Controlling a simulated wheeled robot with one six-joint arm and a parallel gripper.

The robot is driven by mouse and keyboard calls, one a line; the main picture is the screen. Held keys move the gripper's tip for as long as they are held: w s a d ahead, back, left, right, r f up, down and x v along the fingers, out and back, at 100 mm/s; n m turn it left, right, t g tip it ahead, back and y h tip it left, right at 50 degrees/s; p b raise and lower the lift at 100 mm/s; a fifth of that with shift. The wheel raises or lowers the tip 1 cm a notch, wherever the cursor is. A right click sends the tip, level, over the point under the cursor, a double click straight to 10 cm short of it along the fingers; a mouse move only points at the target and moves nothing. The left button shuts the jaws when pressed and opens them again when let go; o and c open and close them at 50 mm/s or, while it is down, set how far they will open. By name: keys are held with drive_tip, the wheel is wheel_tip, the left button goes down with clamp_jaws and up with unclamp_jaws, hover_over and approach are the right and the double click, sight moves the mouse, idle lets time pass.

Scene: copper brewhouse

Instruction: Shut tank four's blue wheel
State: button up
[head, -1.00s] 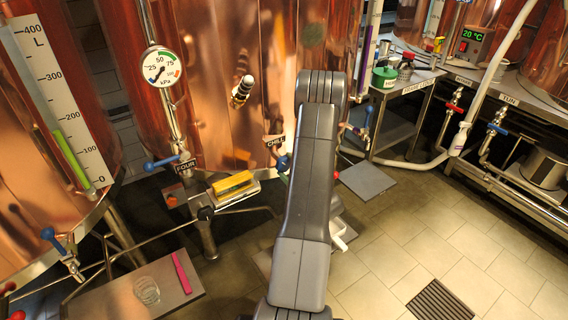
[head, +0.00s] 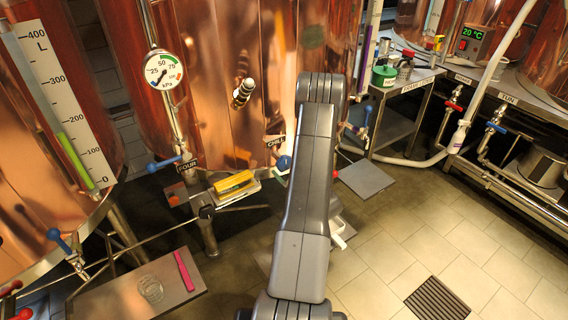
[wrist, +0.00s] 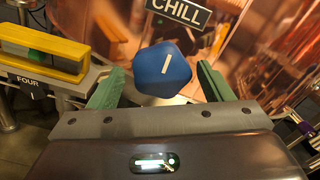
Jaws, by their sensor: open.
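In the head view a blue handle (head: 165,163) sits on the pipe beside the FOUR sign (head: 187,167), under the pressure gauge. A second blue knob (head: 284,162) is by the CHILL sign (head: 275,141), partly hidden by my arm. In the wrist view this blue knob (wrist: 162,69), with a white line on its face, is just below the CHILL sign (wrist: 179,11). My gripper (wrist: 160,86) is open, one green finger on each side of the knob, with gaps visible. My gripper is hidden in the head view.
A yellow-topped block (head: 235,183) sits on a small bracket left of my arm; it also shows in the wrist view (wrist: 42,50). A gauge (head: 162,69) is above. A low shelf with a glass (head: 150,288) is at lower left.

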drive_tip(key=shift+v, duration=2.95)
drive_tip(key=b+v, duration=0.1)
drive_tip(key=v, duration=1.3)
drive_tip(key=shift+w+a, duration=0.1)
drive_tip(key=x, duration=1.3)
drive_tip(key=shift+w+a, duration=0.2)
drive_tip(key=shift+w, duration=0.1)
drive_tip(key=shift+s+d, duration=0.1)
